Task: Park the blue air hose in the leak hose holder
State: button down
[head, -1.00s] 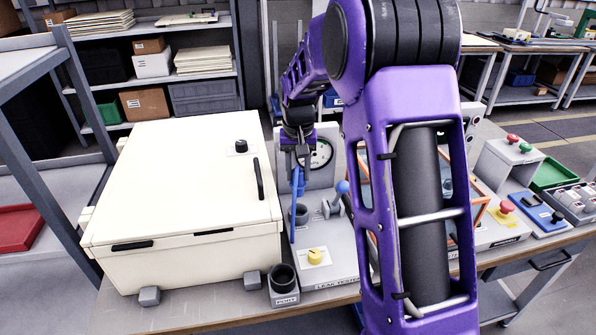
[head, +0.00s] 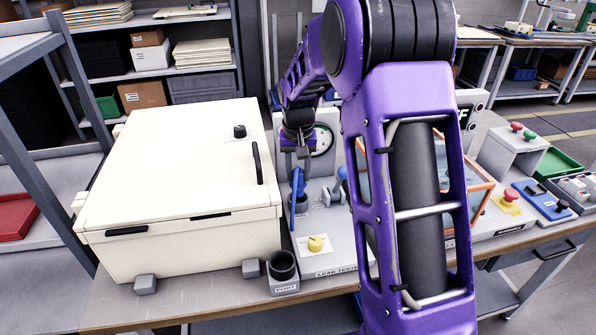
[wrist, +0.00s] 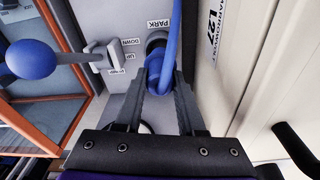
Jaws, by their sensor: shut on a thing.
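The blue air hose (head: 294,208) hangs from my gripper, in front of the leak tester's dark round holder (head: 303,199). In the wrist view my gripper (wrist: 160,78) is shut on the hose's blue end piece (wrist: 154,64), and the hose (wrist: 171,35) loops beyond the fingers. The dark holder ring (wrist: 156,39) lies just beyond the end piece, beside the PARK label. The end piece lines up with the ring and overlaps it in view. I cannot tell whether it is inside the ring.
A large cream box (head: 175,185) stands close on the left. A blue-knobbed lever (head: 341,173) is just right of the holder; its ball (wrist: 30,59) shows in the wrist view.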

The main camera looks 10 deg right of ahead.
aim_at(298, 184)
jog(key=shift+f+b, duration=1.25)
jog(key=shift+f, duration=0.8)
jog(key=shift+c, duration=2.2)
grip_release()
jog(key=shift+r, duration=0.1)
notch_tip(298, 184, up, 17)
jog(key=s+p, duration=0.2)
jog(key=shift+a, duration=0.2)
jog(key=shift+r, duration=0.15)
